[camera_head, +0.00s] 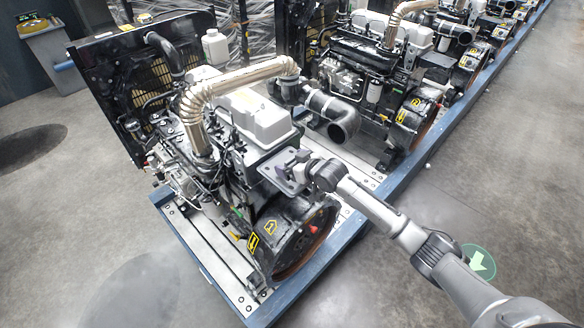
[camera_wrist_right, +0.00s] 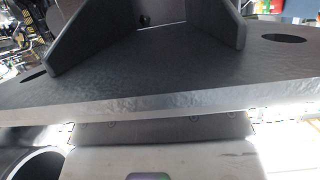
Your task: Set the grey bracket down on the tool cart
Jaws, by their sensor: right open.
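The grey bracket (camera_head: 284,174) is at the near right side of the closest engine in the head view. In the right wrist view the bracket (camera_wrist_right: 160,75) fills the upper part, a flat plate with two upright gussets and holes. My right gripper (camera_head: 310,174) is at the bracket's right edge, and its jaws are open. Its fingertips are hard to make out, and I cannot tell whether they touch the plate. My left gripper is not in view. I cannot clearly recognise a tool cart.
The closest engine (camera_head: 262,115), with a tan exhaust pipe (camera_head: 235,80), stands on a blue-edged platform (camera_head: 275,307). More engines (camera_head: 375,70) line it to the upper right. A grey box-like unit (camera_head: 52,50) stands at the far left. The floor (camera_head: 515,140) at right is clear.

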